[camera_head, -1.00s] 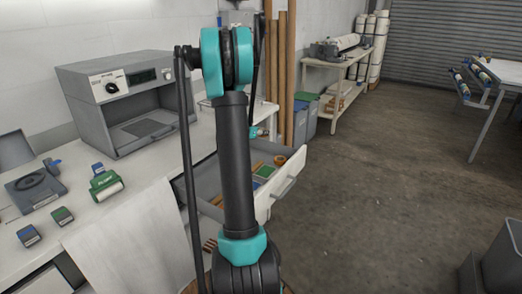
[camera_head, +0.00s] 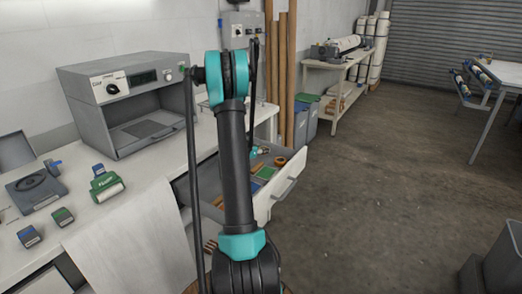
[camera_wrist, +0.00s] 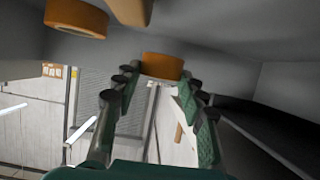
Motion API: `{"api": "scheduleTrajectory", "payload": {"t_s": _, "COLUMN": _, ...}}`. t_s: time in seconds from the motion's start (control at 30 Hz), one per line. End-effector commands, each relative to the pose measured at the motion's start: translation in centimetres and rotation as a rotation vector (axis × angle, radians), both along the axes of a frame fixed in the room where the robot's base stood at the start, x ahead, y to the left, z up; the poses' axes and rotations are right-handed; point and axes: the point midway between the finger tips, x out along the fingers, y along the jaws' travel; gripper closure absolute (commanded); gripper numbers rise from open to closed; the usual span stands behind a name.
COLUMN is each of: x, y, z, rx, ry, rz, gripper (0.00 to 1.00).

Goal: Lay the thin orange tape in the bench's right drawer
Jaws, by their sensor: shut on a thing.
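The thin orange tape (camera_wrist: 162,66) shows in the wrist view between the fingertips of my gripper (camera_wrist: 160,78), which is shut on it. The right drawer (camera_head: 285,186) of the bench (camera_head: 150,167) is pulled open in the head view. My gripper shows there only as a small teal part over the drawer, mostly hidden behind my arm, and the held tape cannot be made out. In the wrist view the tape is close to the grey drawer interior (camera_wrist: 200,45); I cannot tell whether they touch.
Another orange roll (camera_head: 280,161) lies in the drawer near its front; an orange roll also shows in the wrist view (camera_wrist: 76,17). A green item (camera_head: 265,173) lies beside it. A grey light booth (camera_head: 130,100) and stamps stand on the bench.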

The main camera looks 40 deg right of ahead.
Motion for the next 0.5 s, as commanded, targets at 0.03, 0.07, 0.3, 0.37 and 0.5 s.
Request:
{"api": "scheduleTrajectory", "payload": {"t_s": 0.03, "x": 0.0, "y": 0.0, "z": 0.0, "rx": 0.000, "ry": 0.000, "rz": 0.000, "gripper": 0.74}}
{"api": "scheduleTrajectory", "payload": {"t_s": 0.07, "x": 0.0, "y": 0.0, "z": -0.1, "rx": 0.000, "ry": 0.000, "rz": 0.000, "gripper": 0.74}}
{"api": "scheduleTrajectory", "payload": {"t_s": 0.3, "x": 0.0, "y": 0.0, "z": -0.7, "rx": 0.000, "ry": 0.000, "rz": 0.000, "gripper": 0.74}}
{"api": "scheduleTrajectory", "payload": {"t_s": 0.37, "x": 0.0, "y": 0.0, "z": -0.9, "rx": 0.000, "ry": 0.000, "rz": 0.000, "gripper": 0.74}}
{"api": "scheduleTrajectory", "payload": {"t_s": 0.5, "x": 0.0, "y": 0.0, "z": -1.2, "rx": 0.000, "ry": 0.000, "rz": 0.000, "gripper": 0.74}}
